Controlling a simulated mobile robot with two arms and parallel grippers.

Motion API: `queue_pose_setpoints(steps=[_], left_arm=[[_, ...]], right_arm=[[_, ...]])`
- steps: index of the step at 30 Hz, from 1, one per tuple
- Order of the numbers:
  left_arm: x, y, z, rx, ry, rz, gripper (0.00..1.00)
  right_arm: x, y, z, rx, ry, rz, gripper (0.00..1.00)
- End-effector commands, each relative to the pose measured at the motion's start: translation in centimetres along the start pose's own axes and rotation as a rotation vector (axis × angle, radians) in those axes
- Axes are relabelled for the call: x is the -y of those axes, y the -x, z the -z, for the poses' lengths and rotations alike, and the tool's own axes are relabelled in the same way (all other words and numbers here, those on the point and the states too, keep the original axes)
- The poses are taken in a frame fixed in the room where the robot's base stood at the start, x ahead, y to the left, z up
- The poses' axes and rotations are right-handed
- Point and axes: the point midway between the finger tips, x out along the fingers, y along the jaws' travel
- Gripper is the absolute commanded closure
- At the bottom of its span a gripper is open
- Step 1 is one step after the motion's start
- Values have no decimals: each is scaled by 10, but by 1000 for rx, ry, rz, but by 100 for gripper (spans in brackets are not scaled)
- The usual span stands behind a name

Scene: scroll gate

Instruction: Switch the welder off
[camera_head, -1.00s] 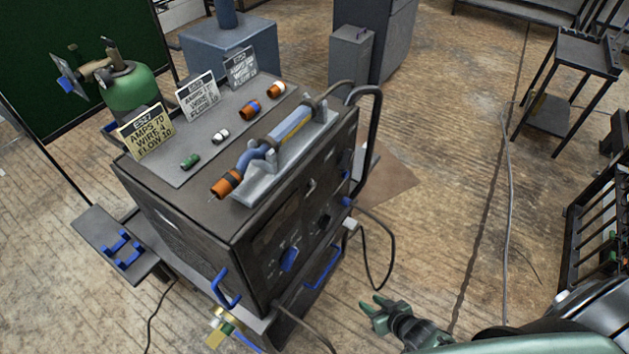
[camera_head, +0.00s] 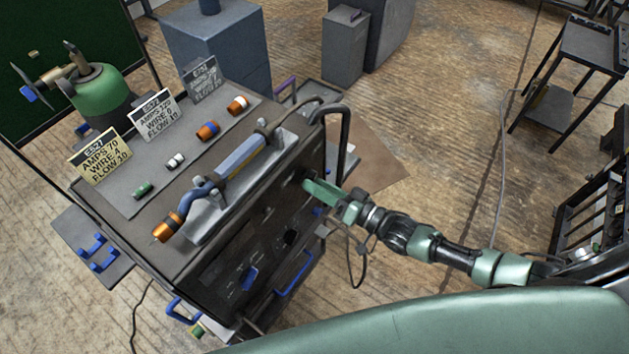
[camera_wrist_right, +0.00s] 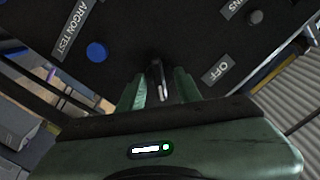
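The welder (camera_head: 214,270) is a dark box on a cart, its front panel facing right and down in the head view. My right gripper (camera_head: 308,187) is at the upper right of that panel. In the right wrist view its two green fingers (camera_wrist_right: 160,88) are apart, with a dark, lever-like part (camera_wrist_right: 160,75) between them. I cannot tell whether the fingers touch it. An OFF label (camera_wrist_right: 216,70) is right of the fingers, and an ARGON TEST label (camera_wrist_right: 77,28) with a blue button (camera_wrist_right: 97,51) is to the left. My left gripper is not in view.
A torch (camera_head: 240,158) lies in a grey holder on the welder's top, beside small nozzles and setting cards (camera_head: 101,162). A black bar handle (camera_head: 345,140) stands close behind my right gripper. A green cylinder (camera_head: 100,95) is at left.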

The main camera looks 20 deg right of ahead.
Motion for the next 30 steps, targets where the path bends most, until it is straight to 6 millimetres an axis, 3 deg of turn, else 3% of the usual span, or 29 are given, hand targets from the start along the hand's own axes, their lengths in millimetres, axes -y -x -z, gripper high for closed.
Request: queue_pose_setpoints(steps=[11,12,15,16,30], left_arm=[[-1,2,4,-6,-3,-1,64],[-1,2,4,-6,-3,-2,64],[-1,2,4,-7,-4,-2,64],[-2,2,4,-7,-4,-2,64],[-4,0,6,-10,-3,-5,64]], right_arm=[[0,-11,0,1,1,-1,66],[0,-11,0,1,1,-1,69],[0,-11,0,1,1,-1,96],[0,-11,0,1,2,-1,100],[-1,-10,0,0,70,-1,100]])
